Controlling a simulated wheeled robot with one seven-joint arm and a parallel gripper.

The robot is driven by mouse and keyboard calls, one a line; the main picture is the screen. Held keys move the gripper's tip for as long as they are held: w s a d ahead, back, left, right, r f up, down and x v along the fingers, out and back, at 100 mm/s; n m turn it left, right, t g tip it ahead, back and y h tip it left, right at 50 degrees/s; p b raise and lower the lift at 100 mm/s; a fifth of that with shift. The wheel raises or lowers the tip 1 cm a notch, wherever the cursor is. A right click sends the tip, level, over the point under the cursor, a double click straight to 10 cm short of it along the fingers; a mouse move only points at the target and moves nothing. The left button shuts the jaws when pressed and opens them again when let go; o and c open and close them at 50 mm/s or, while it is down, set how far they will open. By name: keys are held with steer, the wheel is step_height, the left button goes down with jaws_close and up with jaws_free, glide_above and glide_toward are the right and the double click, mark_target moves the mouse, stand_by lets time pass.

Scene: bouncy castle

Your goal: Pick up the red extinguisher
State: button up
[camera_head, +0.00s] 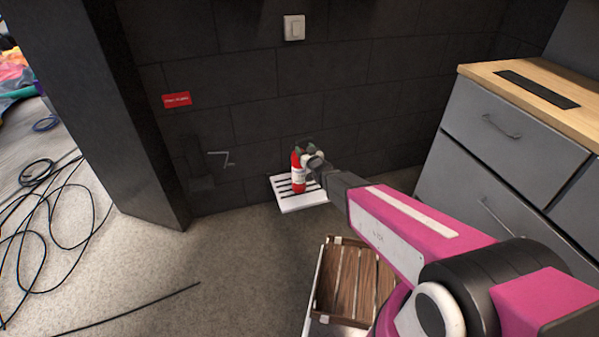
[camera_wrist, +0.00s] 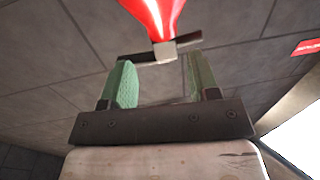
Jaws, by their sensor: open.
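The red extinguisher (camera_head: 298,175), with a white label, stands upright on a white slatted panel (camera_head: 289,205) by the dark wall. My gripper (camera_head: 313,160) is at its top from the right; the arm hides part of that area. In the wrist view the extinguisher's red body (camera_wrist: 157,12) narrows to a grey neck and a dark bar-like valve part. My gripper's two green fingers (camera_wrist: 159,65) are apart, with the neck and bar lying between or just beyond their tips. I cannot tell whether they touch.
A wooden crate (camera_head: 337,285) stands on the floor below my arm. A grey drawer cabinet (camera_head: 470,150) with a wooden top is at the right. A dark pillar (camera_head: 110,110) and loose black cables (camera_head: 45,215) are at the left. The carpet left of the crate is mostly clear.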

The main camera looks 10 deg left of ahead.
mark_target(300, 145)
steer(key=x, duration=0.5)
steer(key=shift+s+a+r, duration=0.1)
steer(key=shift+s+a, duration=0.05)
steer(key=shift+a, duration=0.15)
jaws_close()
steer(key=shift+r, duration=0.1)
